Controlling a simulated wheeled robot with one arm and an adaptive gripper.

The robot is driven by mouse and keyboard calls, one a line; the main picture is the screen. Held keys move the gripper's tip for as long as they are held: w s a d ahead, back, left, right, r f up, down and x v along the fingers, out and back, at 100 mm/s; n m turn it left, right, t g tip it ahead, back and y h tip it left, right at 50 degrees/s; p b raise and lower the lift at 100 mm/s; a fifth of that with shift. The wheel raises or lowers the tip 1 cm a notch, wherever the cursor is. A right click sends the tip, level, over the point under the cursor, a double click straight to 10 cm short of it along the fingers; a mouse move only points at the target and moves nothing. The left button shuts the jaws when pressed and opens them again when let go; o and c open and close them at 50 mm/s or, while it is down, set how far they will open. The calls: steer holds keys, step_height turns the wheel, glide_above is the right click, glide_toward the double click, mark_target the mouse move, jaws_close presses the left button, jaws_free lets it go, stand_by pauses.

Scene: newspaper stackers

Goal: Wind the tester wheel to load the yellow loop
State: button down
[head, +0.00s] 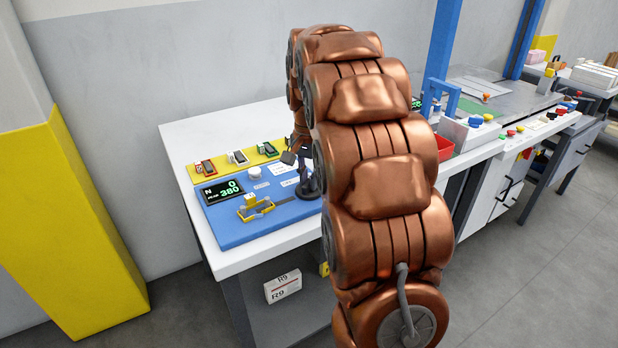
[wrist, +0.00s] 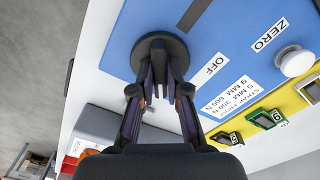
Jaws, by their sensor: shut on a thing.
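The blue tester (head: 235,232) lies on the white bench. Its display (head: 222,191) reads N 0 and PEAK 380. The yellow loop (head: 257,209) sits at the tester's front around the grey metal pieces. The dark round tester wheel (head: 309,190) is at the tester's right end, partly hidden by my arm. In the wrist view the wheel (wrist: 142,52) lies under my fingertips. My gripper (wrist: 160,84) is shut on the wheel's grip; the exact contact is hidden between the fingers. It also shows small in the head view (head: 303,160).
A yellow strip (wrist: 303,96) with several small coloured clamped samples lies behind the tester. A white ZERO button (wrist: 297,62) stands beside it. A red bin (head: 444,147) and blue frame (head: 441,95) are right of my arm. A labelled box (head: 283,287) sits below the bench.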

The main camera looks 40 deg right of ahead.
steer(key=m+p, duration=0.1)
steer(key=m, duration=0.4)
steer(key=shift+m, duration=0.3)
steer(key=m+p, duration=0.2)
steer(key=m, duration=0.3)
stand_by(0.4)
steer(key=c, duration=1.2)
jaws_free()
steer(key=shift+o, duration=0.2)
step_height(320, 180, up, 12)
